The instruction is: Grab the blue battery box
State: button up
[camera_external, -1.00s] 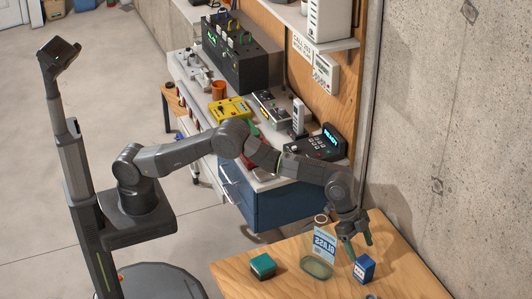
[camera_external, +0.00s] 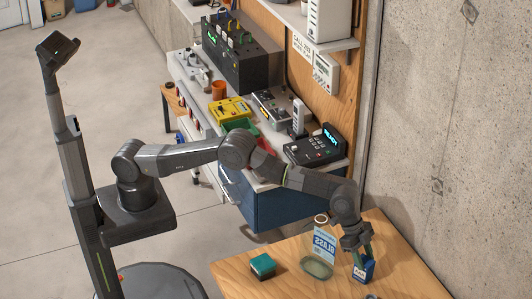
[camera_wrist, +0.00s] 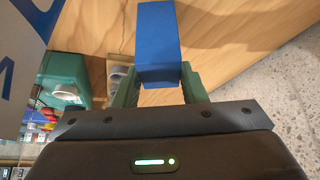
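The blue battery box (camera_external: 364,272) stands on the wooden table, to the right of a glass bottle. It also shows in the wrist view (camera_wrist: 158,45), upper middle, its near end between the two green fingers. My gripper (camera_external: 362,257) is low over the table with its fingers on either side of the box's upper part. In the wrist view my gripper (camera_wrist: 160,82) has one finger close against each side of the box. I cannot tell whether the fingers press on it or a thin gap remains. The box's lower part is between or behind the fingers.
The clear bottle (camera_external: 317,262) with a "GLASS" label stands close left of the box. A teal-topped block (camera_external: 263,266) lies farther left on the wooden table (camera_external: 235,273). The concrete wall (camera_external: 450,150) rises at the right. A bench with devices stands behind.

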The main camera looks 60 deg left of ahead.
grip_shut()
jog(key=shift+r, duration=0.15)
